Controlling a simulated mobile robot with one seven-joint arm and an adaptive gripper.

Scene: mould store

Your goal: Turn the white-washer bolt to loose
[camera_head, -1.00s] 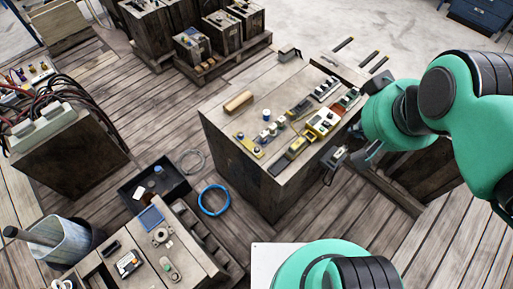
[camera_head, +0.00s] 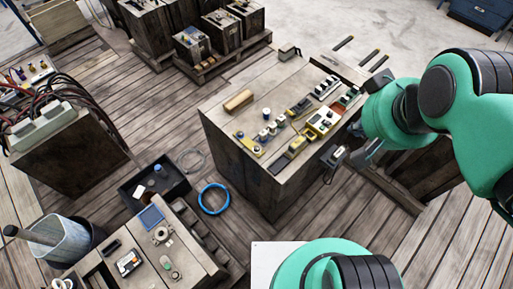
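On the wooden block-like bench in the middle, several small fittings stand in a row at the front, with pale round tops (camera_head: 272,129). They are too small to tell which is the white-washer bolt or how it is turned. A white and dark cylinder (camera_head: 266,114) stands just behind them. My gripper (camera_head: 332,160) hangs at the right side of the bench, by its edge, apart from the row of fittings. Its dark fingers are small and partly lost against the dark background, so I cannot tell whether they are open or hold anything.
A yellow and white device (camera_head: 322,120), a yellow-black piece (camera_head: 296,146) and a wooden roller (camera_head: 238,101) lie on the bench (camera_head: 280,82). A blue ring (camera_head: 214,199) and a black tray (camera_head: 137,191) are on the floor. A low crate with small parts stands at front left.

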